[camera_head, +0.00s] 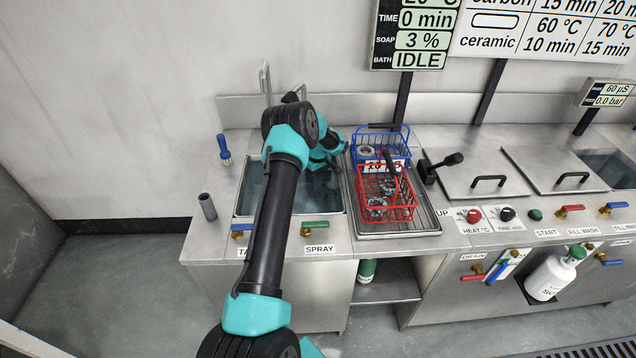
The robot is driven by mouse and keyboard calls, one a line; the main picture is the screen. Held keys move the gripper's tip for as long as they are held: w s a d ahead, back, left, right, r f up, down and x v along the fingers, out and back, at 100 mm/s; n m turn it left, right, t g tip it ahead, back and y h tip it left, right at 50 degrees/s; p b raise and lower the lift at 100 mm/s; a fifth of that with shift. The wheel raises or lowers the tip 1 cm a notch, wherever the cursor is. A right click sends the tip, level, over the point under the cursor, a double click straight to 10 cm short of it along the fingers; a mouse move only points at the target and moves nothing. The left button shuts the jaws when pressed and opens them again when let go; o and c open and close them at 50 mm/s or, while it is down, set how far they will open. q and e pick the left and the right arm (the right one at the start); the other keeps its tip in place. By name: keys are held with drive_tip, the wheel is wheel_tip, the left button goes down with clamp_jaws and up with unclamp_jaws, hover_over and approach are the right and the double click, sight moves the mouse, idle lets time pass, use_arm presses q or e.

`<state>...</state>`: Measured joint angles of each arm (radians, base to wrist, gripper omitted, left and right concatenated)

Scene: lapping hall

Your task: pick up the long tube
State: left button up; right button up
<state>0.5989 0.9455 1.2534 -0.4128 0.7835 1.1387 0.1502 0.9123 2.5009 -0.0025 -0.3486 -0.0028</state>
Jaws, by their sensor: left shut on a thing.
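My left gripper (333,147) is over the back right part of the sink, close to the blue basket. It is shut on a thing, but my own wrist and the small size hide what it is. A dark grey tube-like cylinder (207,206) is on the counter left of the sink, apart from the gripper. I cannot make out any other long tube. My right gripper is not in view.
The sink (243,190) holds water, with taps behind it. A blue basket (377,130) and a red wire basket (413,205) with small metal parts stand on the drain tray (400,232). A blue brush (223,148) is at the left. Closed lids (470,170) lie right.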

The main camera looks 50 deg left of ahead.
use_arm(q)
drive_tip(key=shift+r, duration=0.1)
wheel_tip(320, 180, up, 4)
drive_tip(key=shift+f, duration=0.2)
drive_tip(key=s+d+r, duration=0.1)
drive_tip(key=s+d, duration=0.9)
drive_tip(key=d, duration=0.2)
drive_tip(key=shift+s, duration=0.3)
drive_tip(key=shift+r, duration=0.15)
